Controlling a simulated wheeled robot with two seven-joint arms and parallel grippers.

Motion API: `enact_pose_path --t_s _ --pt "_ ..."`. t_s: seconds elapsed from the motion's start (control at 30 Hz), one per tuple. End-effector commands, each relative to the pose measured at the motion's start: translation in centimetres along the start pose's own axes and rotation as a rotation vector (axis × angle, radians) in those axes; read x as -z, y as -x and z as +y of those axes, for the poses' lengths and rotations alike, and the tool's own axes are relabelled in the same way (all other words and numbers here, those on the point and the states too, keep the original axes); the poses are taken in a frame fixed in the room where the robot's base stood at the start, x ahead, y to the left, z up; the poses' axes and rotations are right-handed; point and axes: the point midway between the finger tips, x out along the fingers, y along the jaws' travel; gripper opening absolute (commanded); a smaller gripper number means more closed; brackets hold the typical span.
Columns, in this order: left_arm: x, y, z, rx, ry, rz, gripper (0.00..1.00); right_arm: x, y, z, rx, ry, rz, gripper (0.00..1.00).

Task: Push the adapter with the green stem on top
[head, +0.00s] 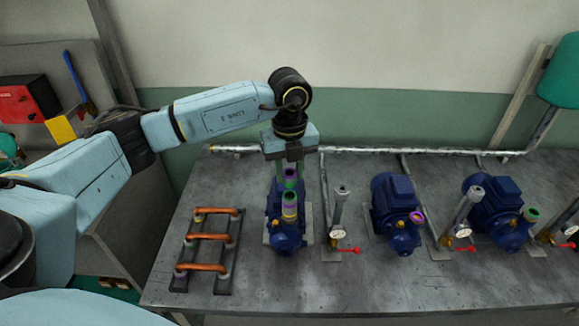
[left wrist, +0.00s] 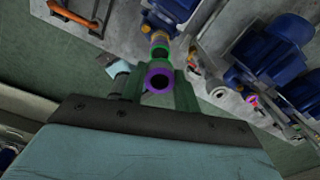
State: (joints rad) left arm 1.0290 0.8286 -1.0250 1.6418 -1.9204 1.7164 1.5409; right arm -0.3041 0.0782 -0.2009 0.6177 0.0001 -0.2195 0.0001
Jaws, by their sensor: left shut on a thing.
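My left gripper (head: 290,165) points down over the leftmost blue pump (head: 287,238). It is shut on the adapter with the green stem (head: 290,174), a short piece with green and purple bands. In the left wrist view the adapter's round purple end (left wrist: 158,79) shows between the fingers. My right gripper is not in view.
A rack with copper pipes (head: 209,238) lies left of the pump. A gauge post with a red handle (head: 338,225) stands close on the right. Two more blue pumps (head: 394,205) (head: 494,205) stand farther right. A silver pipe (head: 420,150) runs along the back. The front bench is clear.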

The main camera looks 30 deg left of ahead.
Motion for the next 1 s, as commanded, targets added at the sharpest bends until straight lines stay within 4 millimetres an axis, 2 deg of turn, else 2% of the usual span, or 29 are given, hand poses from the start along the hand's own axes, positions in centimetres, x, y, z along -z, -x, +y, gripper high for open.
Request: enact_pose_path --t_s 0.1,0.3,1.0 --pt "0.0 -1.6 0.0 0.000 -0.001 0.000 0.07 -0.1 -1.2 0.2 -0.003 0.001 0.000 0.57" --pt "0.0 -2.9 0.0 0.001 -0.001 0.000 0.07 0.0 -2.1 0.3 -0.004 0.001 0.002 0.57" --pt "0.0 -3.1 0.0 0.001 -0.001 0.000 0.07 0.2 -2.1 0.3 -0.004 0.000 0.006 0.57"
